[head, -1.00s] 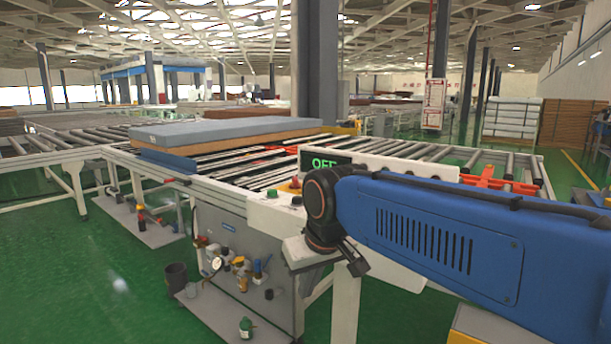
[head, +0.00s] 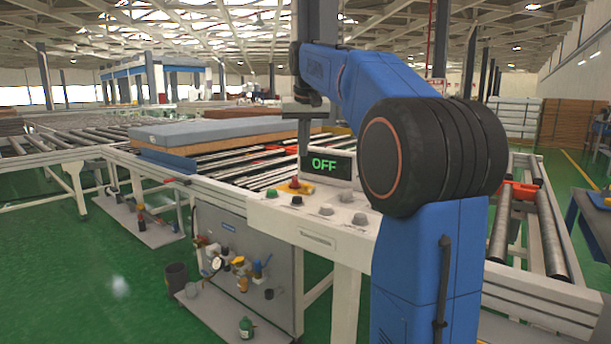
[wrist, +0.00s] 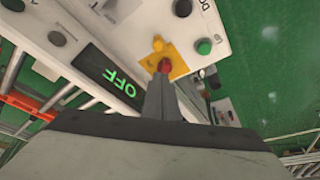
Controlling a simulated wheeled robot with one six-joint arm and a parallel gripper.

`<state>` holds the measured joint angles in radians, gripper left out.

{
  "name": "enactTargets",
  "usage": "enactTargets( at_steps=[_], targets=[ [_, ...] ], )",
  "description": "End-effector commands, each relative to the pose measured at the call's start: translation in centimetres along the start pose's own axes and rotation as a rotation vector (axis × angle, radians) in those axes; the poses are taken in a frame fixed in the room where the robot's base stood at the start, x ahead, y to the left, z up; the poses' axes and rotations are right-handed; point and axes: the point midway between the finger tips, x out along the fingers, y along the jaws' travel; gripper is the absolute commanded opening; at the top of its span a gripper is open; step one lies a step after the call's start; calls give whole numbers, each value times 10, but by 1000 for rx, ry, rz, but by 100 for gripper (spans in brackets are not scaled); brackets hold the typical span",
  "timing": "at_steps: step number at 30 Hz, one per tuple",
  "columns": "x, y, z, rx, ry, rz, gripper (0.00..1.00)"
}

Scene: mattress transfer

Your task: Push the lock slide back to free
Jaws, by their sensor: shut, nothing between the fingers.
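A yellow plate with a red knob (head: 294,184) sits on the white control panel (head: 262,213), just in front of the OFF display (head: 325,166). In the wrist view the yellow plate (wrist: 176,62) has a small yellow tab (wrist: 158,43) beside the red knob (wrist: 165,67); I cannot tell surely which part is the lock slide. My gripper (head: 304,158) points down over the panel, close to the knob. Its shut, empty fingers (wrist: 163,82) reach towards the red knob in the wrist view and partly cover the plate. Whether they touch it is unclear.
A green button (head: 271,193) and several grey knobs are on the same panel. The OFF display stands up behind them. A grey-topped mattress (head: 215,130) lies on the roller conveyor at the back left. My blue arm covers the panel's right part.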

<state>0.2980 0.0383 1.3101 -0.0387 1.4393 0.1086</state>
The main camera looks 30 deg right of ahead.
Motion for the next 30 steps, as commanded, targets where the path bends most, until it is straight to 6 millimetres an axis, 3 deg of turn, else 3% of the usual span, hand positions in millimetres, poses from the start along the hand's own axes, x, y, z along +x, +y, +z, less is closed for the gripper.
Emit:
enactTargets(
  at_steps=[1, 6, 20, 30],
  targets=[
    [1, 4, -11, 9, 0, 3, 0],
    [1, 10, -26, 26, -3, 9, 0],
    [5, 11, -28, 27, -4, 10, 0],
    [52, 11, -27, 27, -6, 10, 0]
  ],
)
